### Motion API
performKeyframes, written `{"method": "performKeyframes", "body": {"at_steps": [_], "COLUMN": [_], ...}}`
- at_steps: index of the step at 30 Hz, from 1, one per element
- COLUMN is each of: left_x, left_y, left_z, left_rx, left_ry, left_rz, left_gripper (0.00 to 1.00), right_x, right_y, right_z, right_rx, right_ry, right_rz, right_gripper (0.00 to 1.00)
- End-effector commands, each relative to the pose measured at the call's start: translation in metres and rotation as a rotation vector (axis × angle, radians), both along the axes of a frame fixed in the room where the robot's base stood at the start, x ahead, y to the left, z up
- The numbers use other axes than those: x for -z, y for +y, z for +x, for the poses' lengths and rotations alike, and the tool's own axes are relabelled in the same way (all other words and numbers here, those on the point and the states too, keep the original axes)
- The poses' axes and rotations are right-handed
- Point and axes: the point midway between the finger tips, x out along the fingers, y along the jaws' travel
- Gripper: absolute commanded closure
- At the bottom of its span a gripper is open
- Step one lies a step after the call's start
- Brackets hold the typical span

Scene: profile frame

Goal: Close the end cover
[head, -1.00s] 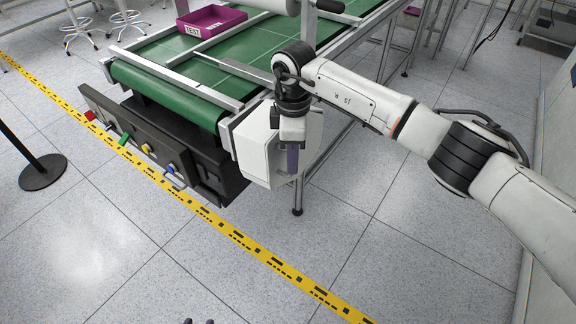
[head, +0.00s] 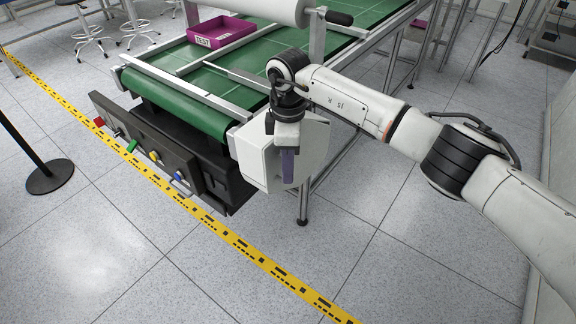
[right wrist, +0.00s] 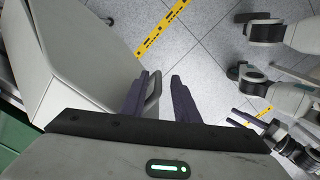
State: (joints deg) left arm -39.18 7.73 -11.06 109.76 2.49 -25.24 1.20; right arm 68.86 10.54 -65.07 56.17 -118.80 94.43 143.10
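The end cover looks to be the white box-like housing (head: 262,165) at the near corner of the green conveyor. It fills the left of the right wrist view (right wrist: 85,60), with a grey loop handle (right wrist: 154,94) on its edge. My right gripper (right wrist: 160,98) is open, its purple fingers on either side of the handle. In the head view my right gripper (head: 288,165) hangs in front of the cover and hides part of it. My left gripper (right wrist: 240,118) shows small at the right of the right wrist view, its fingers apart; it is outside the head view.
A black panel (head: 150,150) with coloured buttons runs along the conveyor's end. A purple tray (head: 222,30) sits on the green belt (head: 180,100). A dark post base (head: 50,176) stands at the left. The floor in front is clear, crossed by yellow tape (head: 240,247).

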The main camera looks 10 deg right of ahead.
Motion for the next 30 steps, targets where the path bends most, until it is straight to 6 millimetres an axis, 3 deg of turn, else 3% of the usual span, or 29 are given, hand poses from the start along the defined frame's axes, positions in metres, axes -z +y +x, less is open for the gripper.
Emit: {"method": "performKeyframes", "body": {"at_steps": [9,15,30], "left_x": [0.005,0.006,0.005], "left_y": [0.0,0.0,-0.001], "left_z": [-0.002,-0.002,-0.001], "left_rx": [0.0,0.002,0.003], "left_ry": [0.006,0.005,0.003], "left_rz": [0.001,0.003,0.001], "left_gripper": [0.69,0.69,0.69], "right_x": [-0.059,-0.088,-0.097], "right_y": [0.001,0.001,0.001], "right_z": [0.001,0.0,0.0], "right_rx": [-0.002,-0.002,-0.002], "right_ry": [-0.006,-0.002,0.0], "right_rz": [0.002,0.001,0.002], "right_gripper": [0.72,0.72,0.72]}}
